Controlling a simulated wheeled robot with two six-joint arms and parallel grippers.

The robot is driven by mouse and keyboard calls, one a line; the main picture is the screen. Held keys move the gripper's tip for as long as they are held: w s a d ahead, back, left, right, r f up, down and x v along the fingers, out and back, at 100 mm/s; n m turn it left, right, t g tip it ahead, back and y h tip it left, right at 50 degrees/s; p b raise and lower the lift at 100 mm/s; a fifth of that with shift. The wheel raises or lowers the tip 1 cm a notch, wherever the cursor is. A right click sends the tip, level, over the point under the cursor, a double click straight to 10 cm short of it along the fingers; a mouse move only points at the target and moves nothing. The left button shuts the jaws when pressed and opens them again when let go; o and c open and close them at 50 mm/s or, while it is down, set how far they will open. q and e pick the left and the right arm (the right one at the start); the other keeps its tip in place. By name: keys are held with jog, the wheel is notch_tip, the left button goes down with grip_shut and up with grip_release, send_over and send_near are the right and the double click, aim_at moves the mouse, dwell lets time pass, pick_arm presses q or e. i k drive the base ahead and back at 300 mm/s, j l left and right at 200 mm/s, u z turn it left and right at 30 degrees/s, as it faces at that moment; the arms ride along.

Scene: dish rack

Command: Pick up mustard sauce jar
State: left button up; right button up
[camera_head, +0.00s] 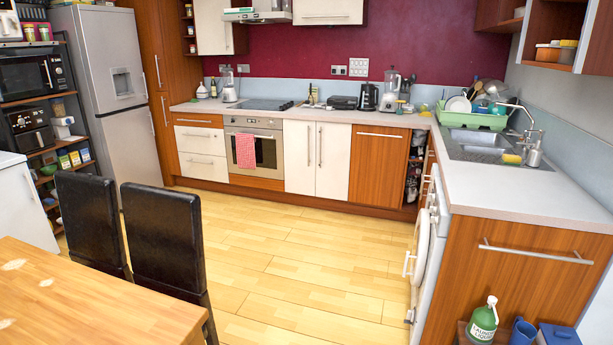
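I cannot make out a mustard sauce jar for certain. Neither of my grippers is in view.
A wooden table (80,300) and two black chairs (165,245) fill the lower left. The wooden floor (310,270) in the middle is clear. The counter (490,195) on the right holds a sink (480,140) and a green dish rack (470,118). A fridge (105,90) stands left.

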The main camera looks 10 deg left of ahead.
aim_at(29, 33)
jog(key=i+l, duration=0.15)
jog(key=i, duration=0.35)
jog(key=i+l, duration=0.15)
jog(key=i, duration=0.4)
jog(key=i+l+z, duration=0.1)
jog(key=i, duration=0.4)
jog(key=i+j+u, duration=0.25)
jog(key=i+u, duration=0.15)
jog(key=i, duration=0.35)
jog(key=i+u, duration=0.4)
jog(key=i, duration=0.3)
jog(key=i+l+u, duration=0.2)
jog(key=i+u, duration=0.2)
jog(key=i, duration=0.35)
